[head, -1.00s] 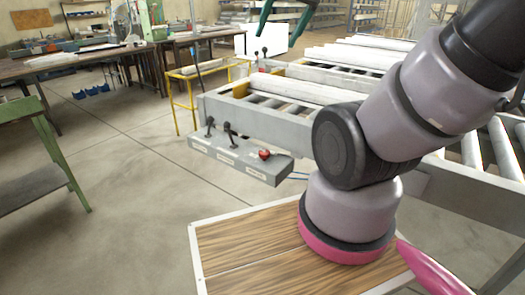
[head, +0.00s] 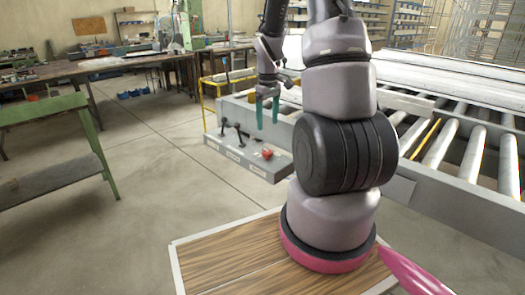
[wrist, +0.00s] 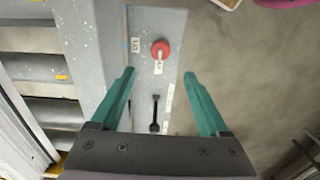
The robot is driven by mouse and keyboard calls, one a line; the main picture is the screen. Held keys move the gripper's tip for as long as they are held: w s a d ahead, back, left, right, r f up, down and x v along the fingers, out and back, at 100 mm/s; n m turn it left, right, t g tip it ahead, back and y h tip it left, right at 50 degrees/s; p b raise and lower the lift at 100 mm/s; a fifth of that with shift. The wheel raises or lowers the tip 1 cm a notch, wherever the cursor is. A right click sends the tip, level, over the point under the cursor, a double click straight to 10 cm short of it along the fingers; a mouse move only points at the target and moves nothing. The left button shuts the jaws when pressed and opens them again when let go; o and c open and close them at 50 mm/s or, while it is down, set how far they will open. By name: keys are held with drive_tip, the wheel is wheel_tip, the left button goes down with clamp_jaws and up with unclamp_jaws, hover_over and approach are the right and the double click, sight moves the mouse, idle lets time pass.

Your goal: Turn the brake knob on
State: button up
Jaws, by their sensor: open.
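A red round knob (head: 267,154) sits near the right end of a grey control panel (head: 240,158) on the side of the roller bench. In the wrist view the red knob (wrist: 160,48) has a pale bar or pointer running toward the bottom of the picture, with small white labels beside it that I cannot read. My gripper (head: 267,124), with teal fingers, is open and empty above the panel, pointing down. In the wrist view my gripper (wrist: 159,73) has its fingers either side of the panel, and the knob shows slightly beyond the fingertips, apart from them.
A black lever (wrist: 155,114) stands on the panel near the knob; another black lever (head: 223,126) is further left. The roller bench (head: 430,185) fills the right. A yellow frame (head: 208,95) stands behind. A green-legged table (head: 50,140) is at left, with open floor between.

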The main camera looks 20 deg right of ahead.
sight(267, 155)
wheel_tip(267, 155, down, 11)
drive_tip(key=shift+f, duration=0.1)
idle(0.4)
clamp_jaws()
